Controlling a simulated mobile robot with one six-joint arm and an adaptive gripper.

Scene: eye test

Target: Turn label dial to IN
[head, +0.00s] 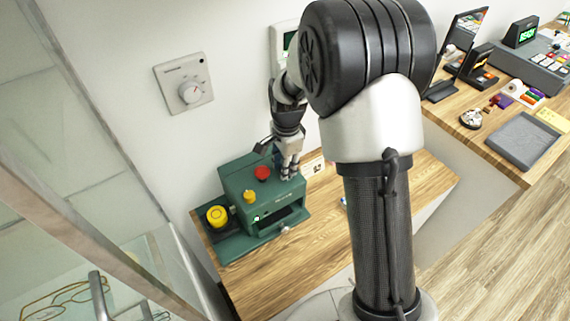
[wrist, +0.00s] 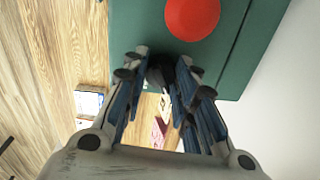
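A green machine (head: 236,185) stands on a wooden table below the wall. A red button (head: 262,173) and a yellow knob (head: 250,196) are on its top. My gripper (head: 289,176) points down at the machine's right rear side. In the wrist view, its fingers (wrist: 163,62) are apart, close to the green body (wrist: 132,25) and the red button (wrist: 192,14). A small dark part (wrist: 160,76) shows between the fingertips; I cannot tell what it is or whether they touch it. No IN marking is readable.
A white wall panel (head: 170,73) carries a round dial (head: 191,93). A yellow roll (head: 217,215) sits at the machine's left. The wooden table (head: 262,285) is mostly clear in front. A second desk with a grey tray (head: 522,141) stands at right. Glass panels are at left.

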